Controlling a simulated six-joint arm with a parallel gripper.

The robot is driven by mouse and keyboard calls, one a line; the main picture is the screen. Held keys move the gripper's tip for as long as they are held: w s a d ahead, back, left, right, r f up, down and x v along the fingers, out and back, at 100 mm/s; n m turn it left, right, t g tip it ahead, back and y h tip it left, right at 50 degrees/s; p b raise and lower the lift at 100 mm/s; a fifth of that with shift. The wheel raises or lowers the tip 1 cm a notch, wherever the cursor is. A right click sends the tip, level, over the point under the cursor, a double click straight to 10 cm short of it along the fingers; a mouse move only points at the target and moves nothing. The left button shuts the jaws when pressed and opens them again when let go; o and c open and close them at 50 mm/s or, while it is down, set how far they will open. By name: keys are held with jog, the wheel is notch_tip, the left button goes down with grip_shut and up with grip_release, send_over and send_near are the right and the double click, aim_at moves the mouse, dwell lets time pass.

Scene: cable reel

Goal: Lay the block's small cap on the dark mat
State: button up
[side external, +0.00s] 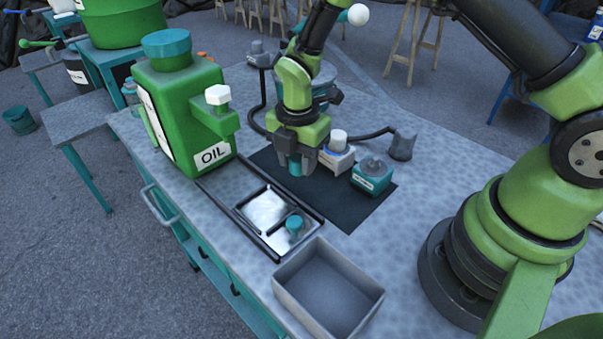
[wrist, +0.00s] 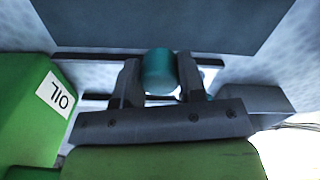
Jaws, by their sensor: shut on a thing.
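My gripper (side external: 295,162) is shut on a small teal cap (wrist: 158,72), which sits between the two fingers. In the side view the cap's lower end shows below the fingers, over the dark mat (side external: 335,209); I cannot tell how much gap lies under it. The mat also fills the top of the wrist view (wrist: 160,25). A teal block (side external: 371,180) with a grey top stands on the mat's right part. A white block (side external: 337,158) with a white cap (side external: 338,138) stands just behind my gripper.
A metal tray (side external: 248,222) at the mat's front-left holds another teal cap (side external: 294,227). A green oil can (side external: 185,115) stands left of my gripper, and an open grey bin (side external: 326,290) stands in front. The mat's front part is bare. A grey post (side external: 402,144) stands behind.

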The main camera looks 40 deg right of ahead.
aim_at(299, 187)
jog(key=shift+f, duration=2.15)
jog(key=shift+f, duration=0.1)
jog(key=o, duration=0.9)
